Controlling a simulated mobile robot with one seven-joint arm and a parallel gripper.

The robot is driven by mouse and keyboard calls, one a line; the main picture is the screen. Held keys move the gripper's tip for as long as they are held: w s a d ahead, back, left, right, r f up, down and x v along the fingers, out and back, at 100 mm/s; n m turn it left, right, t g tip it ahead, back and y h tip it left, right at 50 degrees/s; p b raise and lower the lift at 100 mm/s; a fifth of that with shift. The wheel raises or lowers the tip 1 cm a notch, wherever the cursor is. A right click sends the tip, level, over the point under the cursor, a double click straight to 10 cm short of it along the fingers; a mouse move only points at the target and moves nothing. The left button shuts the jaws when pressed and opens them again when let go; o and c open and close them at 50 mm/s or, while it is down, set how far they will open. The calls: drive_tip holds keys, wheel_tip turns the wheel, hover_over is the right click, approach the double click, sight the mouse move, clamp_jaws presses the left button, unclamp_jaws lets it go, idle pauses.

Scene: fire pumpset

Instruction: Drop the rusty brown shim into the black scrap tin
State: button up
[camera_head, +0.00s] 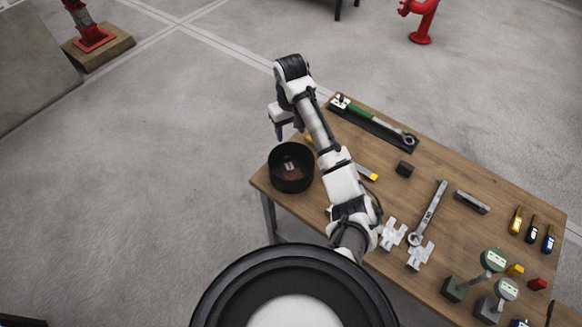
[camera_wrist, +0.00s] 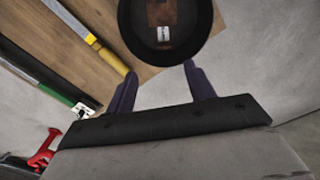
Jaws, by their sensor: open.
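The black scrap tin (camera_head: 276,181) is round and open-topped, standing near the left corner of the wooden table. It also shows at the top of the wrist view (camera_wrist: 128,35), partly cut off. A rusty brown flat piece (camera_wrist: 160,13), which looks like the shim, lies inside on the tin's floor, next to a small pale piece (camera_wrist: 164,34). My gripper (camera_head: 280,134) is beyond the tin's far rim in the head view, above table height. In the wrist view its two dark fingers (camera_wrist: 160,75) are spread apart with nothing between them.
A file with a yellow handle (camera_wrist: 112,61) lies near the tin. A green-handled wrench (camera_head: 362,114) lies on a black strip at the table's far edge. A dark block (camera_head: 404,168), a spanner (camera_head: 428,212) and pale slotted plates (camera_head: 392,234) lie to the right of my arm.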

wheel_tip(320, 180, up, 10)
drive_tip(key=shift+f, duration=0.25)
idle(0.5)
